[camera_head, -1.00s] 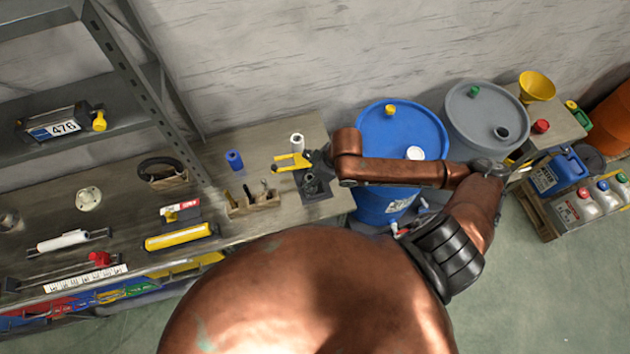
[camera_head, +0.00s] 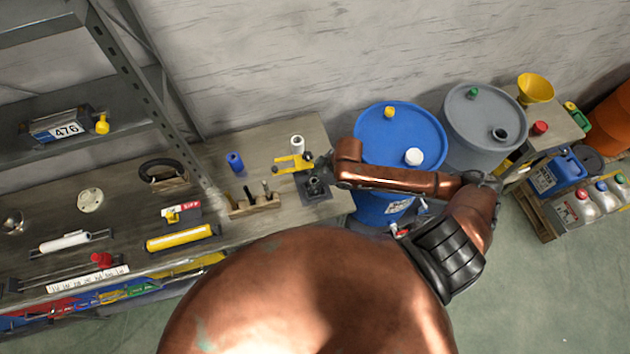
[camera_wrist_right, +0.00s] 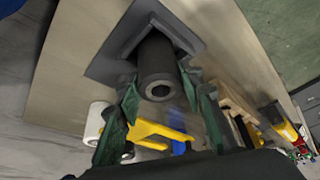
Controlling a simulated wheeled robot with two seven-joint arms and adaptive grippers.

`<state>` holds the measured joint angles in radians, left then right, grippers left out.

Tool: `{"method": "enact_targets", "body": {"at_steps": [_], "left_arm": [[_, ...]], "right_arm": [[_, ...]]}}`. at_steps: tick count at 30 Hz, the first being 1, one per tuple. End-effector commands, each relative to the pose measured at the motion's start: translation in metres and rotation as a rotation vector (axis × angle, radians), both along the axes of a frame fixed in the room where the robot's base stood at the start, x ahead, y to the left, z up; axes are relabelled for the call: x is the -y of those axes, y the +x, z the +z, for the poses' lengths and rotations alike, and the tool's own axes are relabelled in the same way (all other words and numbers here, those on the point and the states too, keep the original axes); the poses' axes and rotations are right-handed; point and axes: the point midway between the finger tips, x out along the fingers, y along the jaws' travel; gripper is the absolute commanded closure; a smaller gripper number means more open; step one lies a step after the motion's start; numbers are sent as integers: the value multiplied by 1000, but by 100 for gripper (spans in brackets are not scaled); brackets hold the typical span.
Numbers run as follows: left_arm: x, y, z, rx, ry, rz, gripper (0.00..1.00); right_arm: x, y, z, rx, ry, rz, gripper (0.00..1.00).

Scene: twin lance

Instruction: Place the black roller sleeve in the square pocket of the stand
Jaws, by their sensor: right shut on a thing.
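The black roller sleeve (camera_wrist_right: 159,72) stands roughly upright at the dark stand (camera_wrist_right: 103,66), with its hollow end towards the right wrist camera. Its far end is within the outline of the raised square pocket (camera_wrist_right: 133,33); how deep it sits is hidden. My right gripper (camera_wrist_right: 160,95) is shut on the sleeve, with green fingers on both sides. In the head view the stand (camera_head: 312,197) is at the bench's right end, with the sleeve (camera_head: 314,184) over its middle and my right gripper (camera_head: 314,174) reaching in from the right. My left gripper is out of view.
A yellow forked piece (camera_head: 293,163) and a white roll (camera_head: 297,143) are close behind the stand. A wooden block with upright tools (camera_head: 254,203) and a blue cylinder (camera_head: 235,161) are to its left. A blue drum (camera_head: 400,140) stands beside the bench's right end.

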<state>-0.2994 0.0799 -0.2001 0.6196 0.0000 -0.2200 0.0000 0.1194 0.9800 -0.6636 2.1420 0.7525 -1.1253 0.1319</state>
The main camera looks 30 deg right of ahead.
Motion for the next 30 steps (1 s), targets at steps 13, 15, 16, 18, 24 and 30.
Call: {"method": "enact_targets", "body": {"at_steps": [13, 15, 16, 18, 24, 30], "left_arm": [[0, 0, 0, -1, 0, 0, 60], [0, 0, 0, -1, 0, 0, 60], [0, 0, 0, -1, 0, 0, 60], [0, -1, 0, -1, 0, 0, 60], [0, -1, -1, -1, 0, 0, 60], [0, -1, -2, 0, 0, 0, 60]], "right_arm": [[0, 0, -1, -1, 1, 0, 48], [0, 0, 0, -1, 1, 0, 48], [0, 0, 0, 0, 0, 0, 48], [0, 0, 3, 0, 0, 1, 48], [8, -8, 29, 2, -2, 2, 48], [20, -20, 69, 1, -4, 1, 48]]}}
